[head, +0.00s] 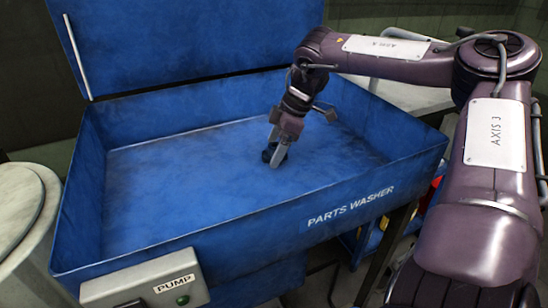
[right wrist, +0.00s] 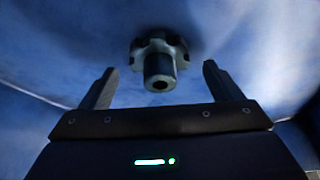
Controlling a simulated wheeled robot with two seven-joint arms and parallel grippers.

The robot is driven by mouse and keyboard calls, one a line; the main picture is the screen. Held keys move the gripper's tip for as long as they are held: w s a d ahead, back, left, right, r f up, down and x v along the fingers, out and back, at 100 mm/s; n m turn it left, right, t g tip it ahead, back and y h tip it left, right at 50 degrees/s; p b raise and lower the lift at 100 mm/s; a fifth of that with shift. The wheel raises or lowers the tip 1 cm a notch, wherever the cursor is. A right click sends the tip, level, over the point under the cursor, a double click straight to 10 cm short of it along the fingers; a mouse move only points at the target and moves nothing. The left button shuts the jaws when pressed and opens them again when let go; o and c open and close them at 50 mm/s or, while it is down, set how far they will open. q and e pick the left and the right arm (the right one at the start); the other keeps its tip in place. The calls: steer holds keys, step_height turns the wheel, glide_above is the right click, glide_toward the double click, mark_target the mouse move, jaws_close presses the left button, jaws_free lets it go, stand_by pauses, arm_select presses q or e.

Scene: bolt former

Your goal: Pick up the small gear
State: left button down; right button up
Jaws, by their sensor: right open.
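The small gear (right wrist: 158,62) shows in the right wrist view as a dark toothed wheel with a pale hub or shaft pointing toward the camera. It is in the blue parts washer basin (head: 190,180). My right gripper (right wrist: 160,85) is open, with one finger on each side of the gear's hub. I cannot tell whether the fingers touch it. In the head view my right gripper (head: 277,154) reaches down to the basin floor, and a small dark shape, likely the gear (head: 268,153), is mostly hidden by its fingers. My left gripper is not in view.
The basin's raised blue lid (head: 190,40) stands at the back. Blue walls enclose the basin, with the front rim (head: 250,218) nearest me. A grey pump box (head: 145,285) is fixed to the front. A pale round drum (head: 22,220) stands at the left. The basin floor is otherwise clear.

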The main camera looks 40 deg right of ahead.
steer(key=shift+a+f, duration=0.15)
steer(key=shift+f, duration=0.15)
steer(key=shift+c, duration=0.4)
steer(key=c, duration=1.2)
steer(key=shift+w+r, duration=0.1)
steer(key=shift+c, duration=1.2)
steer(key=shift+r, duration=0.1)
